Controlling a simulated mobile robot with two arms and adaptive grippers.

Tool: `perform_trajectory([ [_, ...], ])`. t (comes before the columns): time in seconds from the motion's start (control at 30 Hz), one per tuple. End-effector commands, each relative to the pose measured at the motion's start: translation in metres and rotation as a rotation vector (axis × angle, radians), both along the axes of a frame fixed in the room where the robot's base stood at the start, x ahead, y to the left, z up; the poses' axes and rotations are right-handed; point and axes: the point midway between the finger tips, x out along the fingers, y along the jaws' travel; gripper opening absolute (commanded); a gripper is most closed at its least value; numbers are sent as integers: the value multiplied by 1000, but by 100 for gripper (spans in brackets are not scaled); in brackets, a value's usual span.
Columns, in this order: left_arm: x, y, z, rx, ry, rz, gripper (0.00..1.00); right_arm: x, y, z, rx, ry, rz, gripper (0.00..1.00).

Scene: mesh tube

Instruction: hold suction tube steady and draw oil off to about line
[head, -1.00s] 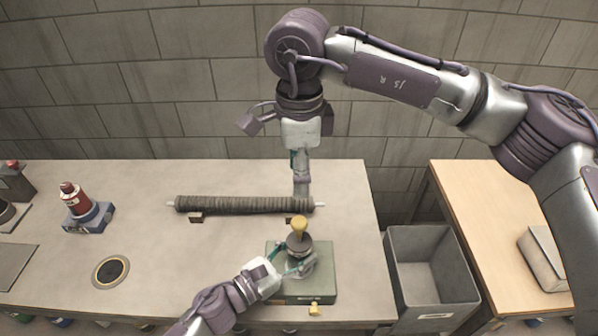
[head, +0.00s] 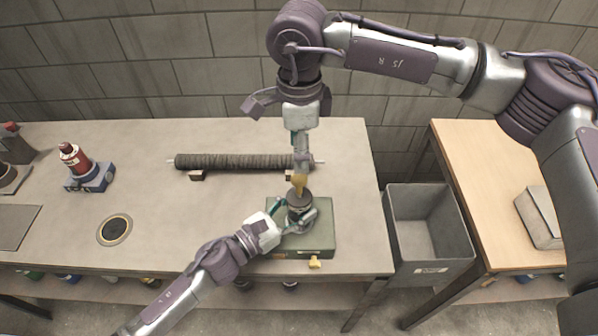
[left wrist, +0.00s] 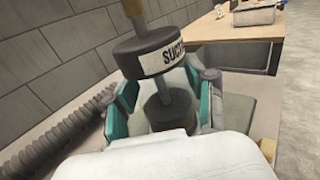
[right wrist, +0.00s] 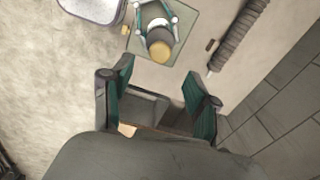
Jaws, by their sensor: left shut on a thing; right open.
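The suction tube (head: 300,202) stands upright on a green base (head: 318,243), with a yellow knob (head: 299,184) on top. In the left wrist view, its dark collar (left wrist: 158,50) carries a white label starting "SUCT". My left gripper (head: 292,221) is shut on the tube below this collar, its teal fingers on both sides. My right gripper (head: 301,165) hangs from above, near the knob in the head view. In the right wrist view it is open and empty (right wrist: 157,85), with the knob (right wrist: 160,49) beyond its fingertips. No oil or level line is visible.
A ribbed mesh roll (head: 235,161) lies on supports behind the base. A red bottle on a blue stand (head: 88,172) and a round dark inset (head: 115,229) are at left. A grey bin (head: 428,232) and wooden table (head: 470,165) are at right.

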Motion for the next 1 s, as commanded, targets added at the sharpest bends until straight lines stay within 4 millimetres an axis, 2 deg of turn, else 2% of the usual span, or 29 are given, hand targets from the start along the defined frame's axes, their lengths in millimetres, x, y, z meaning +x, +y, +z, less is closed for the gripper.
perform_trajectory([
  [0.1,0,0,0,0,0,0,14,0,0,-25,0,3,-1,60],
  [0.3,0,0,0,0,0,0,14,0,0,-55,-1,2,-1,60],
  [0.5,0,0,0,0,0,1,14,0,0,-67,0,-1,-1,60],
  [0.77,0,0,0,0,0,1,14,0,0,-67,0,-1,-1,60],
  [1.0,0,0,0,0,0,1,14,0,0,-67,0,-1,-1,20],
])
